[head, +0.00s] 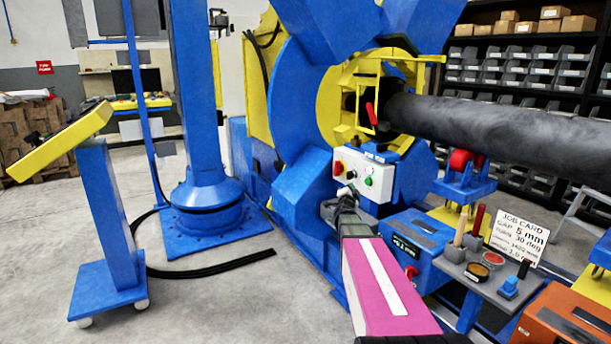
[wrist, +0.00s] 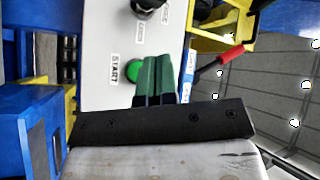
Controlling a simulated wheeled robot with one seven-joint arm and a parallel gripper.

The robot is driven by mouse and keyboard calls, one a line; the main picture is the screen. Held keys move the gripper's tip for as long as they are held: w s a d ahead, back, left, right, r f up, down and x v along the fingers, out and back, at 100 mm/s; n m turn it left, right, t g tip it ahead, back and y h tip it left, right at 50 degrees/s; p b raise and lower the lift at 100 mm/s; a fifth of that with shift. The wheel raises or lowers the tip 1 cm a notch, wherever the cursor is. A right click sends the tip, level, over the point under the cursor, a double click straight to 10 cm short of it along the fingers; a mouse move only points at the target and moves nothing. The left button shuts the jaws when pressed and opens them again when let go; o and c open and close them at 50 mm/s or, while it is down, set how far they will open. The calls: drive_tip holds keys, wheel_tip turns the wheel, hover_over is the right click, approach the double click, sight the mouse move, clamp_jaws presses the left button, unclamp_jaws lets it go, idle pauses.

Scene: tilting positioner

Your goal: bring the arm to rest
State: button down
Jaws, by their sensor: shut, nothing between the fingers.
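My gripper (head: 346,192) is at the front of the white control box (head: 378,162) on the blue machine. In the wrist view its two green-tipped fingers (wrist: 155,78) are together with nothing between them. The green button (wrist: 134,71) labelled START is right beside the fingertips; I cannot tell whether they touch it. A black knob (wrist: 147,6) shows at the top of the same panel. In the head view a red button (head: 338,168) and a green button (head: 368,181) show on the box. My arm reaches up from the bottom of the head view.
A large dark pipe (head: 480,118) extends right from the yellow-ringed positioner, over a roller support (head: 462,180). A small tool table (head: 500,283) with a job card (head: 519,236) stands right of my arm. A yellow-topped console (head: 62,143) stands left. Floor between console and arm is mostly clear.

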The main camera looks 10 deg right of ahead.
drive_tip(key=s+a+f+n+g+y, duration=0.85)
drive_tip(key=s+a+f+n, duration=0.3)
drive_tip(key=a+f, duration=0.45)
drive_tip(key=s+a+f+n+g, duration=0.2)
drive_tip(key=s+g, duration=0.3)
drive_tip(key=s, duration=0.6)
drive_tip(key=s+a+f+n+g, duration=0.3)
drive_tip(key=s+f+g, duration=0.1)
drive_tip(key=s, duration=0.6)
drive_tip(key=shift+s+a+g, duration=0.2)
drive_tip(key=shift+s+g, duration=0.15)
drive_tip(key=shift+g, duration=0.2)
